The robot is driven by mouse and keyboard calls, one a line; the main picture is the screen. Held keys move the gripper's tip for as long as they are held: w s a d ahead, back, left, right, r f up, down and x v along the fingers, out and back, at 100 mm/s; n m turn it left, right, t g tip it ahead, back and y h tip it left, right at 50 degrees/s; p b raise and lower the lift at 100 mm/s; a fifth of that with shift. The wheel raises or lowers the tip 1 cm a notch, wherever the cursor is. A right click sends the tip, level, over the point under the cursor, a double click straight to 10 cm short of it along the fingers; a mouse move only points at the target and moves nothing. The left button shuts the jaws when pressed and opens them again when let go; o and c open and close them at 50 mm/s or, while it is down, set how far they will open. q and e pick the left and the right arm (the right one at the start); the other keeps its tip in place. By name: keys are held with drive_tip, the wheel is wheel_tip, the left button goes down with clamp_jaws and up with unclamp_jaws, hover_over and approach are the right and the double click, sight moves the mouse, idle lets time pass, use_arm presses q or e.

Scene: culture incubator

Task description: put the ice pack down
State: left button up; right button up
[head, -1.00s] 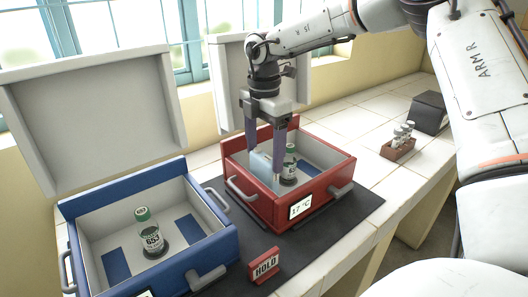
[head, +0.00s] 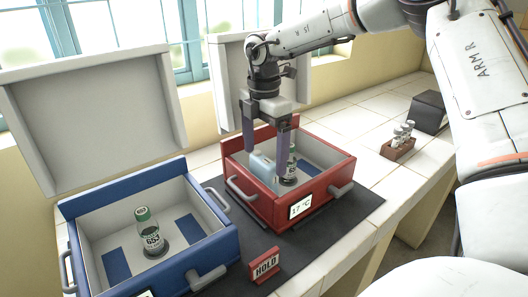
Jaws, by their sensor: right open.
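The ice pack (head: 262,166) is a pale blue block inside the red box (head: 268,207), near its left wall. My right gripper (head: 264,154) points down over it, with its fingers open on either side and apart from each other. Part of the pack is hidden by the fingers. A green-capped bottle (head: 291,170) stands in the same box, just right of the pack and partly behind the right finger. My left gripper is not in view.
A blue box (head: 210,262) with its lid up holds another bottle (head: 151,232) marked 653 and blue pads. A red HOLD sign (head: 264,265) stands on the dark mat in front. A vial rack (head: 399,148) and a dark box (head: 429,112) stand at the right.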

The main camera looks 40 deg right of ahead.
wheel_tip(320, 180, up, 12)
drive_tip(key=shift+f, duration=0.15)
